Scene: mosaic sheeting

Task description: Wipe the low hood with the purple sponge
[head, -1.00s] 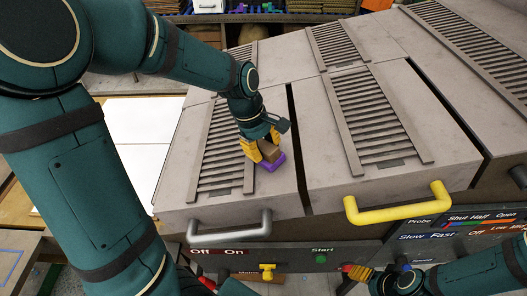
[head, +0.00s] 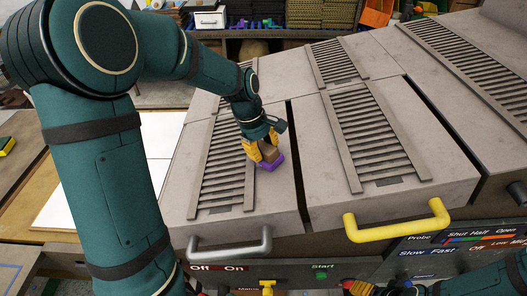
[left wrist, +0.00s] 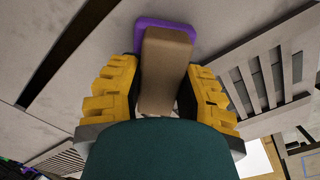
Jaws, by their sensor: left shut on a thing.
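The purple sponge (head: 270,164) has a brown block (head: 269,152) on its back. My left gripper (head: 262,150) is shut on that block, with yellow fingers on both sides. In the left wrist view, the sponge (left wrist: 165,22) shows beyond the block (left wrist: 166,70), between the fingers. The sponge is at the surface of the grey sloping hood (head: 281,195) with the grey handle, right of its slatted vent. Firm contact is hard to tell.
The grey handle (head: 230,246) and a yellow handle (head: 397,222) stick out from the front edges of neighbouring panels. A dark gap (head: 296,160) separates these panels. Raised slatted vents (head: 222,165) lie beside the sponge. A control panel (head: 440,250) sits below.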

